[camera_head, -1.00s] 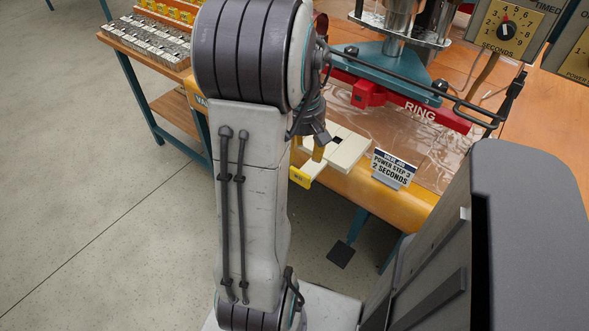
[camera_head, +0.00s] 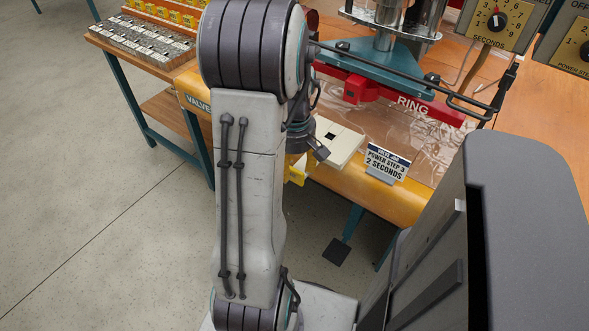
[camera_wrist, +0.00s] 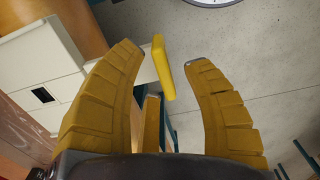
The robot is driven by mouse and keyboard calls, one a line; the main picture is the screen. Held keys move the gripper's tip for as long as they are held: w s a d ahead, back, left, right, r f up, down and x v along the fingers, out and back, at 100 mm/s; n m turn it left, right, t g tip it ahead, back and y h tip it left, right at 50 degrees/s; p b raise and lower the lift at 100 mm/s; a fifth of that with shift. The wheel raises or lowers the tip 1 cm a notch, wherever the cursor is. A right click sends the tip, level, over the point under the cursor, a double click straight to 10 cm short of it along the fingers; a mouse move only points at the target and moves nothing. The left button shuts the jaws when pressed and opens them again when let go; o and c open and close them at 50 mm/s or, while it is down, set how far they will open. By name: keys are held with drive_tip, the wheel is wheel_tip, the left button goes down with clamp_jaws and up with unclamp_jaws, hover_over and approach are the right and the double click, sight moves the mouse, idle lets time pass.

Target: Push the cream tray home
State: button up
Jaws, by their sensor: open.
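The cream tray (camera_head: 340,143), a flat plate with a small dark square hole, lies at the front edge of the bench. In the wrist view the tray (camera_wrist: 35,65) fills the upper left. Its yellow end piece (camera_wrist: 163,68) sticks out past the bench edge and also shows in the head view (camera_head: 298,172), partly covered by my gripper. In the head view my arm hides most of the gripper.
A sign reading "POWER STEP 3, 2 SECONDS" (camera_head: 385,163) stands right of the tray. A red RING bar (camera_head: 412,104) and a teal press plate (camera_head: 385,68) are behind it. A rack of grey fittings (camera_head: 140,38) is at the far left. Floor left of the bench is clear.

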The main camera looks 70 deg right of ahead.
drive_tip(key=shift+f, duration=0.5)
drive_tip(key=shift+o, duration=0.2)
clamp_jaws()
